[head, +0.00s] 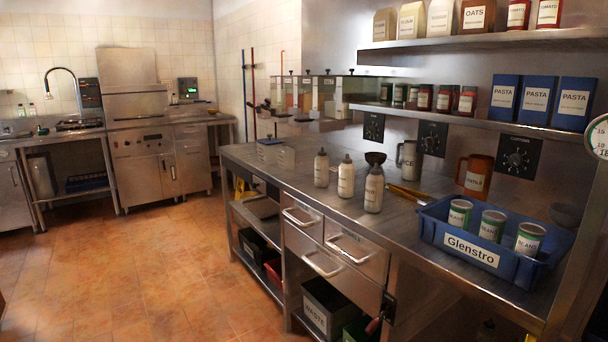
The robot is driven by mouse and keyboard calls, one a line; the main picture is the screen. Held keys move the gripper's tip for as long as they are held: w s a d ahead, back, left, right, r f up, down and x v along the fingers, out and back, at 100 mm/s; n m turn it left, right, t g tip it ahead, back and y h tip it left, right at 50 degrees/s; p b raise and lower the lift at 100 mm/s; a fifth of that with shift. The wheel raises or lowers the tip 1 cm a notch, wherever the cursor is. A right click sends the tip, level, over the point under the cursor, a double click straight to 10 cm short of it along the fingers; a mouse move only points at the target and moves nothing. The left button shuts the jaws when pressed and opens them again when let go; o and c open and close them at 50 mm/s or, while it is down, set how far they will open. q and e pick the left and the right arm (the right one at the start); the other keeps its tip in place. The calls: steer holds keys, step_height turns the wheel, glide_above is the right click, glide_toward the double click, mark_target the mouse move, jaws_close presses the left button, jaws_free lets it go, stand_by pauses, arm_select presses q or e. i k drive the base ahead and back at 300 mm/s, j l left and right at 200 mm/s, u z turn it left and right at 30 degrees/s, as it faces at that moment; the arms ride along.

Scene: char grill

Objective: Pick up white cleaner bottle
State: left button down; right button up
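No bottle in the head view can be read clearly as the cleaner. Three pale squeeze bottles with dark caps stand upright on the steel counter: a left one (321,170), a middle one (346,178) and a right one (374,190). Their labels are too small to read. A whitish upright container (41,176) stands under the far left sink counter; I cannot tell what it is. Two small bottles (21,111) (32,110) stand on that counter by the wall. Neither of my grippers is in view.
The steel counter (250,158) runs along the right. A blue crate (484,262) holding bean cans sits at its near end. A jug (408,162), tongs (405,194) and a brown pitcher (477,176) stand or lie nearby. The tiled floor (150,260) is clear on the left.

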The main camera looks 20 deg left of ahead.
mark_target(322, 160)
steer(key=j+u, duration=0.2)
steer(key=j, duration=0.7)
steer(key=i+j, duration=0.15)
steer(key=j, duration=0.15)
steer(key=i+j+u, duration=0.15)
steer(key=j, duration=0.15)
steer(key=i+j, duration=0.1)
steer(key=j, duration=0.2)
steer(key=i+j+u, duration=0.1)
steer(key=i+u, duration=0.35)
steer(key=i, duration=0.65)
